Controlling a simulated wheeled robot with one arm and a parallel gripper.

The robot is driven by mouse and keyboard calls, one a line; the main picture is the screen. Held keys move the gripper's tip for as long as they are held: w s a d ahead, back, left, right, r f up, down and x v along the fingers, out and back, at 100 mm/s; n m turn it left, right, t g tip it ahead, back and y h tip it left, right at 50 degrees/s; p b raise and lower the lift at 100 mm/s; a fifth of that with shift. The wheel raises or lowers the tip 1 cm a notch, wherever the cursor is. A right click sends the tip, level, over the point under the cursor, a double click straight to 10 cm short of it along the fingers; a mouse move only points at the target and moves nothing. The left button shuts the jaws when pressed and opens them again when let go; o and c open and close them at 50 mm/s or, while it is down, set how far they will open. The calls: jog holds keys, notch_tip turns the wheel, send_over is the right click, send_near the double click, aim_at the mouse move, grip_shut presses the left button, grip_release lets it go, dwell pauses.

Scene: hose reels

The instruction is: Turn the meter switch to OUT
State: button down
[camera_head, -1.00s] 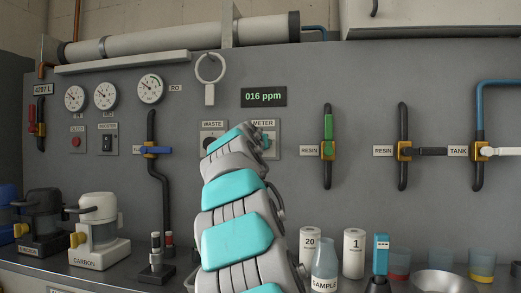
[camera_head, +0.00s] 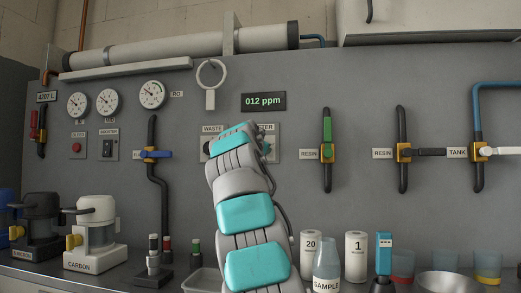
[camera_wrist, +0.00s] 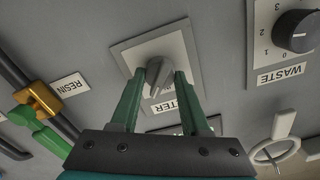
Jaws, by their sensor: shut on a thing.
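The meter switch (camera_wrist: 157,75) is a grey knob on a light square plate (camera_wrist: 126,54) on the wall panel, seen in the wrist view. My gripper (camera_wrist: 158,74) has its two green fingers on either side of the knob, shut on it. The knob is turned at a slant; its position marks cannot be read, and the METER label is partly hidden by a finger. In the head view my arm covers much of the switch, and only the right part of its plate (camera_head: 274,153) shows. The display (camera_head: 264,101) reads 012 ppm.
The black WASTE dial (camera_wrist: 295,30) is beside the switch. A green-handled RESIN valve (camera_head: 327,140) is to its right in the head view. Bottles, including the SAMPLE bottle (camera_head: 326,270), stand on the counter below.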

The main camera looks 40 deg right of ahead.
jog(key=shift+m, duration=0.4)
jog(key=shift+w, duration=0.1)
jog(key=shift+m, duration=1.6)
jog(key=shift+m+p, duration=0.6)
jog(key=shift+m, duration=0.4)
jog(key=shift+c, duration=1.9)
grip_release()
